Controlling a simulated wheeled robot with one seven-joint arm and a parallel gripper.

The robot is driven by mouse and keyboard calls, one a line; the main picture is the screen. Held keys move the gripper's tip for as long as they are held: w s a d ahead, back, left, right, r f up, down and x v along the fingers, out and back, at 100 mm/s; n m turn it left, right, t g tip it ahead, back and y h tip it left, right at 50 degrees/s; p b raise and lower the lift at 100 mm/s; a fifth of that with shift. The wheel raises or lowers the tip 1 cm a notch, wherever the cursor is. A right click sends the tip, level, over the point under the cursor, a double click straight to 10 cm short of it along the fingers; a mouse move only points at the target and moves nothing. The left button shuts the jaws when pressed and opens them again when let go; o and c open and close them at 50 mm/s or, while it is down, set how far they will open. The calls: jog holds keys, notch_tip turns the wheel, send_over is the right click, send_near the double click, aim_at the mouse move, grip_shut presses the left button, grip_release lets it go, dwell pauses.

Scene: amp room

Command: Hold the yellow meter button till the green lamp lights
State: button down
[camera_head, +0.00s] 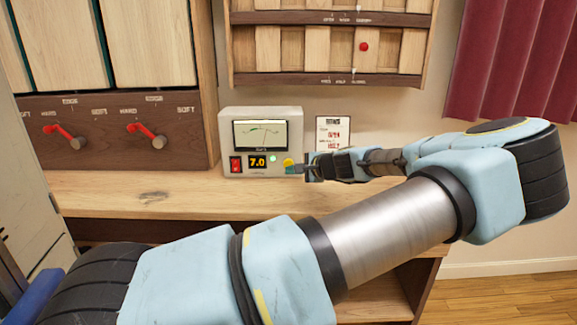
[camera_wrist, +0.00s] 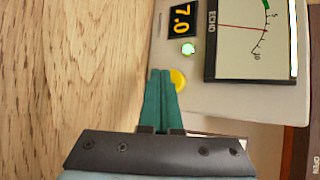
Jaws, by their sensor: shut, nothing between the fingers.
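The meter (camera_head: 261,115) is a cream box on the wooden counter, with a needle dial, a red switch and a display reading 7.0. Its green lamp (camera_head: 273,158) is lit bright green, and it also glows in the wrist view (camera_wrist: 188,49). The yellow button (camera_head: 289,163) is at the right of the meter's lower face. In the wrist view the yellow button (camera_wrist: 179,79) is partly hidden behind my fingertips. My gripper (camera_wrist: 161,73) is shut and empty, with its green fingertips at the button. They seem to touch it, but how far it is pressed I cannot tell.
A wooden cabinet with two red levers (camera_head: 146,133) is at the left. A slotted wall rack (camera_head: 327,47) hangs above. The counter (camera_head: 120,190) left of the meter is clear.

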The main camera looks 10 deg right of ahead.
jog(key=shift+s+a+p, duration=0.25)
jog(key=shift+s+p, duration=0.05)
jog(key=shift+s, duration=0.95)
jog(key=shift+s+a+p, duration=0.25)
jog(key=shift+s, duration=1)
